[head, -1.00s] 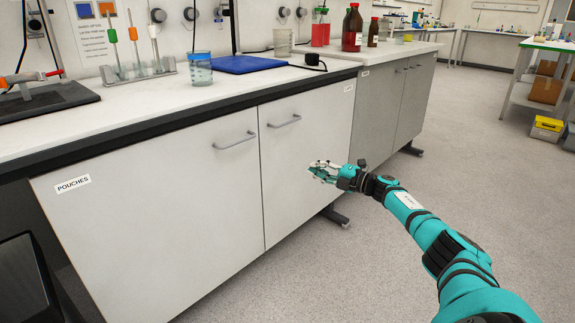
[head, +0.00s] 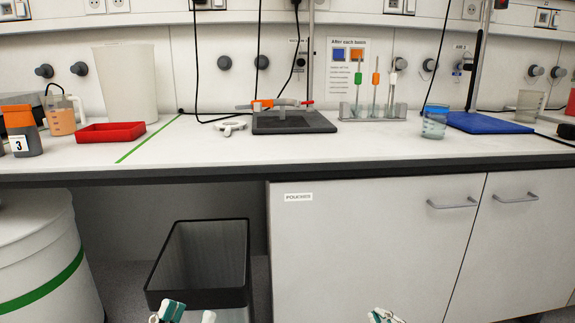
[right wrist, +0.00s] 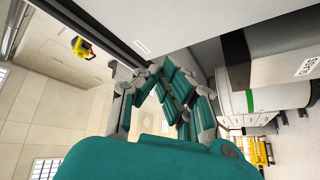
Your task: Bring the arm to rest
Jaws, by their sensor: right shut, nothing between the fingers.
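My left gripper (head: 182,313) shows only its tips at the bottom edge of the head view, in front of the dark-rimmed bin. How far its fingers are apart is unclear. My right gripper (head: 385,316) also shows only its tips at the bottom edge, in front of the cabinet labelled POUCHES (head: 365,240). In the right wrist view its teal and grey fingers (right wrist: 168,75) are shut with nothing between them. Neither gripper visibly touches the bench or anything on it.
The white bench (head: 240,153) runs across the head view. It carries a red tray (head: 110,133), a jar numbered 3 (head: 22,132), a beaker (head: 434,124) and a blue board (head: 490,123). Below stand an open bin (head: 200,295) and a white drum (head: 35,255).

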